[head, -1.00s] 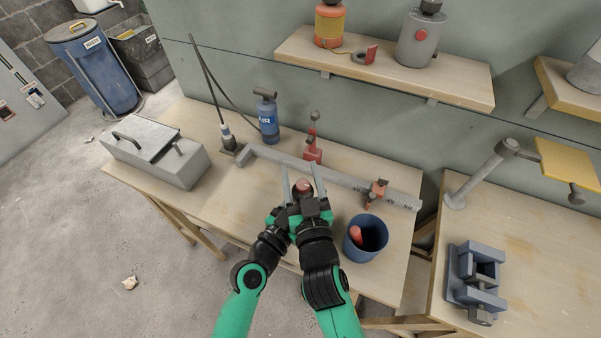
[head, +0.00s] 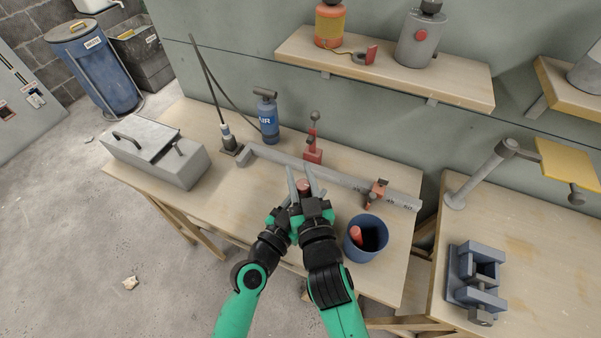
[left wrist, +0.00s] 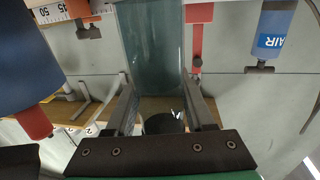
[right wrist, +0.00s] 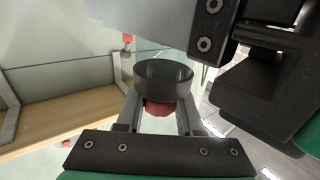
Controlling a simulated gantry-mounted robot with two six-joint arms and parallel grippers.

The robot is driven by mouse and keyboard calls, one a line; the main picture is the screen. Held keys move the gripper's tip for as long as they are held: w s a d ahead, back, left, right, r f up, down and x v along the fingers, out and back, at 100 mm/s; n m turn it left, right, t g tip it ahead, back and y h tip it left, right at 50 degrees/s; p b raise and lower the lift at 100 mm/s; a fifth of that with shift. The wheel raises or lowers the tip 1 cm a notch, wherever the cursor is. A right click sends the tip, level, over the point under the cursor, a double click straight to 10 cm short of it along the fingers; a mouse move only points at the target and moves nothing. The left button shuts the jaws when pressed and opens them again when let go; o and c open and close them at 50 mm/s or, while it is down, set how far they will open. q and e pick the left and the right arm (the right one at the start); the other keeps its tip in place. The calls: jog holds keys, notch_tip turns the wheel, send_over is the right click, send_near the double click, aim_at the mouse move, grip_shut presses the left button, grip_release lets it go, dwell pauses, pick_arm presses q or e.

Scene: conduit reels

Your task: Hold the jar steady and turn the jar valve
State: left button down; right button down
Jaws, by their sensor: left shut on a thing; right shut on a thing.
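The jar is a teal glass cylinder (left wrist: 150,45) standing between my left gripper's fingers (left wrist: 155,85), which are shut on its sides. My right gripper (right wrist: 157,95) is shut on the red jar valve (right wrist: 160,107), which sits against a dark round collar (right wrist: 163,76). In the head view only the reddish valve top (head: 304,186) shows between the fingers. The glass body is hidden there by my grippers, and the left gripper is partly covered by the right one.
A blue bucket (head: 353,250) holding a red item stands close to the right of my grippers. A grey ruled beam (head: 335,175) with red clamps lies behind. A grey metal box (head: 160,168) sits at the left. The bench between box and grippers is clear.

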jog(key=shift+s+a+f+n+g+y, duration=0.15)
jog(key=shift+n+g+y, duration=0.6)
jog(key=shift+y, duration=0.4)
jog(key=shift+a+f+n+g+y, duration=0.15)
jog(key=shift+n+g+y, duration=0.35)
jog(key=shift+n+y, duration=0.6)
jog(key=shift+s+a+n+g+y, duration=0.1)
jog(key=shift+a+n+g+y, duration=0.1)
jog(key=shift+n+g+y, duration=0.8)
jog(key=shift+s+t+y, duration=0.1)
jog(key=shift+t+y, duration=0.15)
jog(key=shift+y, duration=0.1)
jog(key=c, duration=0.5)
grip_release()
jog(key=shift+r, duration=0.1)
jog(key=shift+c, duration=0.2)
jog(key=shift+r, duration=0.1)
notch_tip(320, 180, up, 10)
